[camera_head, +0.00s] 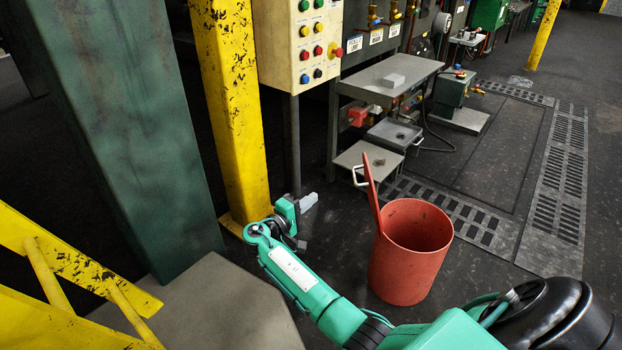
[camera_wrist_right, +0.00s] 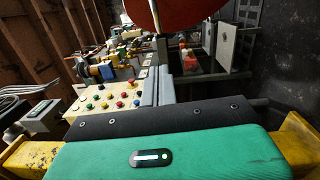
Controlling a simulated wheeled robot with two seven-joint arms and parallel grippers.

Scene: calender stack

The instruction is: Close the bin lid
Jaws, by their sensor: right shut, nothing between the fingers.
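The red bin (camera_head: 408,262) stands upright on the dark floor, and its mouth is open. Its round red lid (camera_head: 373,194) stands up nearly vertical at the bin's left rim, seen almost edge-on. My right gripper (camera_head: 308,203) is shut and empty, to the left of the lid, with a visible gap between them in the head view. In the right wrist view the shut fingers (camera_wrist_right: 154,88) point forward, and the broad face of the lid (camera_wrist_right: 180,14) fills the top centre, partly cut off by the frame. My left gripper is not in view.
A yellow post (camera_head: 234,110) and a button panel (camera_head: 300,45) stand behind my right gripper. A grey table (camera_head: 390,78) and low steps (camera_head: 375,165) are behind the bin. A grey block (camera_head: 215,310) lies at lower left. Floor right of the bin is clear.

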